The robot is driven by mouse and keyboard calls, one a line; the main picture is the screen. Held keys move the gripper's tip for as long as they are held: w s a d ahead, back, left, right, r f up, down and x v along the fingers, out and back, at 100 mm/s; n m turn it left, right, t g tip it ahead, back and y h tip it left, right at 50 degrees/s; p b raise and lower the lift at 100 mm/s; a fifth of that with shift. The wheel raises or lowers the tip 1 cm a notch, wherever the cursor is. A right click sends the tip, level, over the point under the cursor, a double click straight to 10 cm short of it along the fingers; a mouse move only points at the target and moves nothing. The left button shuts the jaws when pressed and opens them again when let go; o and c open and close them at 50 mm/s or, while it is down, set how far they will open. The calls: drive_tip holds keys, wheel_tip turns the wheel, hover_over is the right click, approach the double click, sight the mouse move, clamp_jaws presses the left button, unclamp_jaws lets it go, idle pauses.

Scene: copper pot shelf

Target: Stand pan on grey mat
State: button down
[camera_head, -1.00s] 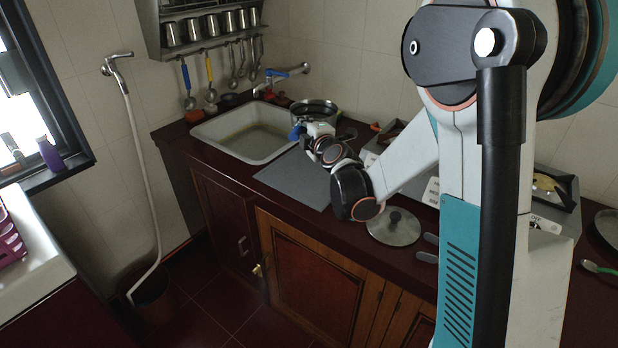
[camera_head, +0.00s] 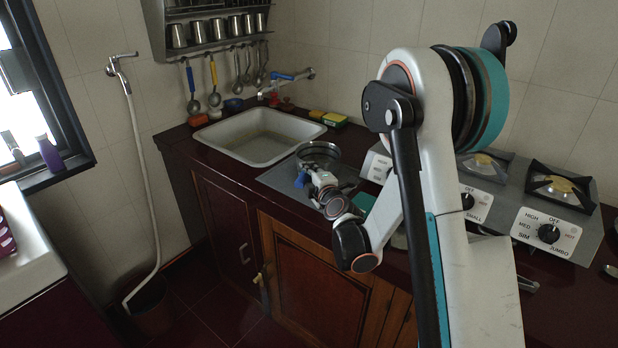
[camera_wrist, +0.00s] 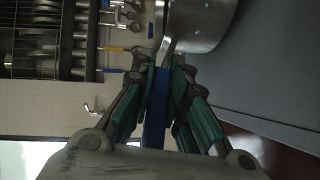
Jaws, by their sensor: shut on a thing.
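The metal pan (camera_head: 318,152) is at the far end of my arm, over the grey mat (camera_head: 272,180) beside the sink. It looks level and low over the mat; I cannot tell whether its base touches. My gripper (camera_head: 308,180) is shut on the pan's blue handle. In the wrist view, my gripper (camera_wrist: 166,92) has its green-padded fingers on both sides of the blue handle (camera_wrist: 155,115). The pan's shiny side (camera_wrist: 205,25) shows at the top, close against the grey mat (camera_wrist: 270,65). My wrist hides part of the mat in the head view.
The white sink (camera_head: 258,137) is left of the mat. The stove (camera_head: 540,205) with black knobs stands to the right. Sponges (camera_head: 328,118) lie behind the pan. Ladles (camera_head: 213,85) hang under the wall rack. A teal item (camera_head: 365,203) shows beside my arm.

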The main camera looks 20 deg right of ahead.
drive_tip(key=shift+f, duration=0.3)
drive_tip(key=shift+r, duration=0.1)
drive_tip(key=c, duration=1.6)
unclamp_jaws()
